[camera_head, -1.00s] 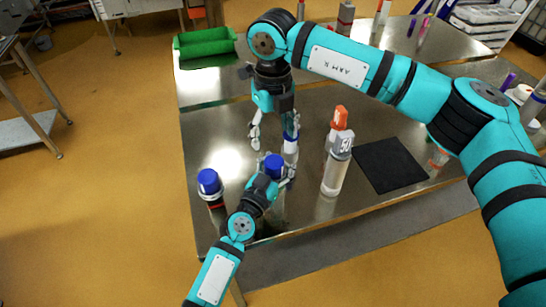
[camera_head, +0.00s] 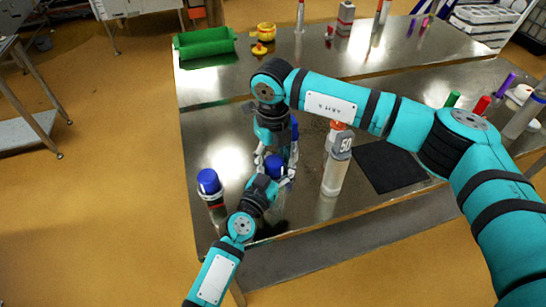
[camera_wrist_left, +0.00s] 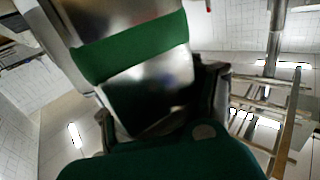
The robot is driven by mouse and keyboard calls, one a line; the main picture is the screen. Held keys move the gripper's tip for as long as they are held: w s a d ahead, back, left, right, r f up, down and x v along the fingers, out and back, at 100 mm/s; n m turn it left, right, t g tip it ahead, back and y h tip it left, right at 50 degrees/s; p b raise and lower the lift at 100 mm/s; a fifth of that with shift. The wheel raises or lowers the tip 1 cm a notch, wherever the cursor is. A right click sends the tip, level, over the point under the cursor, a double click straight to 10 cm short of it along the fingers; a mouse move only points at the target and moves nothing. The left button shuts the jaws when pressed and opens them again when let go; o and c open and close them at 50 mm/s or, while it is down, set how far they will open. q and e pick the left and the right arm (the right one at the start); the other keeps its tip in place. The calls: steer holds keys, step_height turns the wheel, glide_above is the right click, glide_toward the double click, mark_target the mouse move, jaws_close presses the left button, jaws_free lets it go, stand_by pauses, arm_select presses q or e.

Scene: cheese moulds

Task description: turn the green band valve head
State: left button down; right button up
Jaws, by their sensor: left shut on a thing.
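The green band valve head is a steel cylinder with a green band (camera_wrist_left: 130,48), close up in the left wrist view. In the head view its blue top (camera_head: 275,163) shows near the table's front edge; its body is mostly hidden by my left gripper (camera_head: 272,181). The left gripper is shut on it from the front left. My right gripper (camera_head: 275,156) is pointing down from above, its fingers spread on either side of the blue top. The pictures do not show whether they touch it.
A similar blue-topped head with a red band (camera_head: 217,205) stands to the left. Another blue item (camera_head: 294,130) is partly hidden behind the right gripper. A green trough (camera_head: 205,42) lies behind.

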steer(key=c, duration=0.8)
steer(key=shift+o, duration=0.2)
steer(key=shift+s+a+n, duration=0.1)
steer(key=shift+a+n, duration=0.05)
steer(key=shift+n, duration=2.75)
steer(key=o, duration=1.2)
